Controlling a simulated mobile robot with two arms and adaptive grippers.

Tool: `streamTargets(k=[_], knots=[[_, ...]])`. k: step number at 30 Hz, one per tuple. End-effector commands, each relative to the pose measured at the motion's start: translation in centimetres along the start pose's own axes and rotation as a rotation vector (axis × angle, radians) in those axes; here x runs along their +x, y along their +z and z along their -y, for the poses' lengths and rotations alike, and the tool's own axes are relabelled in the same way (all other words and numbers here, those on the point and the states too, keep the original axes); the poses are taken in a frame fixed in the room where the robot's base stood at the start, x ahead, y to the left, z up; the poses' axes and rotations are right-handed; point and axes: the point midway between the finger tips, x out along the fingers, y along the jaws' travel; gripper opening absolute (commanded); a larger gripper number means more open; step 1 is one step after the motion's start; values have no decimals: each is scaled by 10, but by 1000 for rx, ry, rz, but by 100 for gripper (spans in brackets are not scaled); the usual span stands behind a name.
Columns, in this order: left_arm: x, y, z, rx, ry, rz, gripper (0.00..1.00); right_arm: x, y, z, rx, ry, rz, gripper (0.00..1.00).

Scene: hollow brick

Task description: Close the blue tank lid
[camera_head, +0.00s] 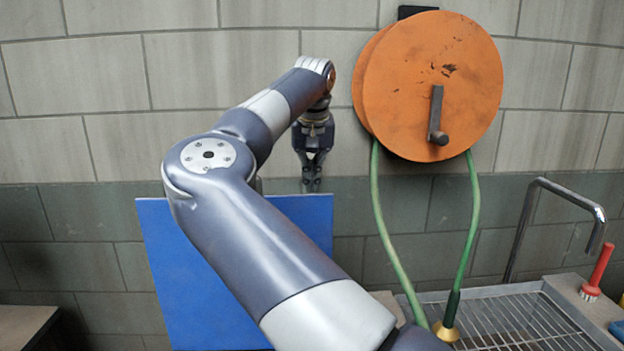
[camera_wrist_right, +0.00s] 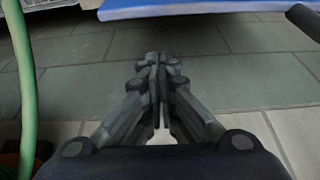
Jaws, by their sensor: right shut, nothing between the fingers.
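The blue tank lid (camera_head: 300,225) is raised and stands steeply tilted in front of the tiled wall, with much of it hidden behind my right arm. Its edge also shows at the top of the right wrist view (camera_wrist_right: 200,8). My right gripper (camera_head: 312,187) points down at the lid's top edge, near its right corner. Its fingers are shut and empty, and they show shut in the right wrist view too (camera_wrist_right: 157,62). In that view they lie apart from the lid's edge. The tank itself is hidden. My left gripper is not in view.
An orange hose reel (camera_head: 430,85) with a crank hangs on the wall, right of my gripper. Its green hose (camera_head: 385,220) hangs down to a metal drain grate (camera_head: 510,315). A bent metal pipe (camera_head: 560,188) and a red-handled brush (camera_head: 598,270) are at the right.

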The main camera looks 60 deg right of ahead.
Motion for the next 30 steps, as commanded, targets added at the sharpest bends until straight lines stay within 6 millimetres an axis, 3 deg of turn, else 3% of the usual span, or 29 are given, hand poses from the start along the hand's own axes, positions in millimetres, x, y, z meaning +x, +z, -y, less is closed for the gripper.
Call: streamTargets(k=[10,30], knots=[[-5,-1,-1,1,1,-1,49,-13,27,1,-1,-1,-5,0],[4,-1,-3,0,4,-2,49,-12,33,-5,0,-2,-24,0]])
